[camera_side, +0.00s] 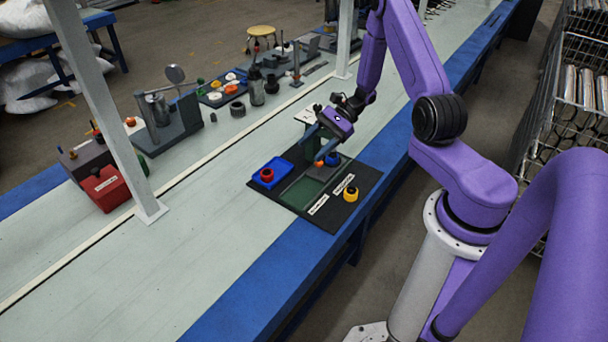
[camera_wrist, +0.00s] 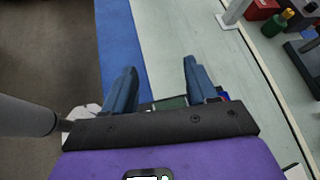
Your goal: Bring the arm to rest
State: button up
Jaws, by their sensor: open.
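My gripper (camera_side: 314,147) hangs above the black board on the bench, tilted, with its two blue fingers apart. In the wrist view my gripper (camera_wrist: 160,72) is open, with nothing between the fingers. The black board (camera_side: 369,177) has a dark green panel (camera_side: 300,191) in its middle. A blue tray (camera_side: 283,165) with a red ring-shaped part (camera_side: 267,175) is on the board's left side. A yellow part (camera_side: 351,194) stands near the right front. A small orange part (camera_side: 319,164) and a blue part (camera_side: 333,159) are close below the fingers; whether they touch is unclear.
White posts (camera_side: 110,120) rise from the bench. A red box (camera_side: 107,188), a stand with a round disc (camera_side: 170,120) and a tray of small parts (camera_side: 222,88) line the far side. The pale bench top (camera_side: 170,260) at the front left is clear. Wire racks (camera_side: 575,90) stand at the right.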

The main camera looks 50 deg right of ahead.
jog(key=s+a+r+n+g+h, duration=0.6)
jog(key=s+a+r+n+g, duration=0.35)
jog(key=a+n, duration=0.5)
jog(key=s+r+n+t+h, duration=0.2)
jog(key=s+r+n+t, duration=0.1)
jog(key=s+n, duration=0.5)
jog(key=s+a+r+n+t+h, duration=0.1)
jog(key=s+r+n+t+h, duration=0.2)
jog(key=s+r+n, duration=0.2)
jog(key=shift+s+r+n, duration=0.4)
jog(key=shift+s+n, duration=1)
jog(key=shift+n, duration=0.25)
